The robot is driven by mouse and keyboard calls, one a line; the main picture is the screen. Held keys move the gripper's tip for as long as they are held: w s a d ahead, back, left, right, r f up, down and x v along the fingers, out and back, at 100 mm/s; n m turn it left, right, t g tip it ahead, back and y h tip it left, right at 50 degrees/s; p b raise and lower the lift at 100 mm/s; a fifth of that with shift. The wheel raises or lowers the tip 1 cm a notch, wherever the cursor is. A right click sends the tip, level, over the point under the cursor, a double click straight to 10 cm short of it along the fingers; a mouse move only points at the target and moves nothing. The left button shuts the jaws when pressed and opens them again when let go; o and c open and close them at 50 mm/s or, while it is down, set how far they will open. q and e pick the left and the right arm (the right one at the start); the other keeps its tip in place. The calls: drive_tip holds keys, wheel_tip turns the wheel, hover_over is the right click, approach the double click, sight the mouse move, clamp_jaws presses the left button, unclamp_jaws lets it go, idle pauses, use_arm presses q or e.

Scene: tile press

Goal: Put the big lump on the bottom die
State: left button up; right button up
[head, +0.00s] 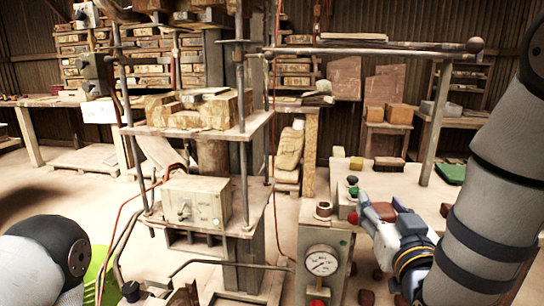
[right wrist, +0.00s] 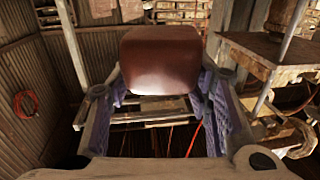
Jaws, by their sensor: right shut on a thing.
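My right gripper (head: 371,212) is shut on a reddish-brown lump (head: 384,211) above the pale bench at right. In the right wrist view the big lump (right wrist: 160,62) is smooth and rounded, between the two fingers of the gripper (right wrist: 158,95). The press stands left of the gripper in the head view. Its platen carries tan blocks (head: 215,111), which appear to be the bottom die; I cannot make out its face clearly. The lump is apart from it. My left arm shows at lower left, but its gripper is out of view.
A pressure gauge (head: 321,261) stands on a post near the press.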

sight(388, 215)
drive_tip(key=s+a+n+y, duration=0.1)
drive_tip(key=s+a, duration=0.3)
drive_tip(key=s, duration=0.1)
drive_tip(key=shift+f+y, duration=0.25)
drive_tip(key=shift+y, duration=0.05)
drive_tip(key=w+d, duration=0.2)
drive_tip(key=w+d+r+m+h, duration=0.1)
drive_tip(key=w+d, duration=0.1)
drive_tip(key=w, duration=0.1)
drive_tip(key=w+d+h, duration=0.1)
drive_tip(key=w+d, duration=0.1)
drive_tip(key=d, duration=0.1)
drive_tip(key=shift+w+r+m, duration=0.2)
drive_tip(key=shift+w+m, duration=0.05)
drive_tip(key=shift+m, duration=0.05)
drive_tip(key=w+d+r+m+h, duration=0.1)
drive_tip(key=w+d+r+h, duration=0.1)
drive_tip(key=w+d, duration=0.3)
drive_tip(key=shift+d+r, duration=0.3)
drive_tip(key=shift+d, duration=0.85)
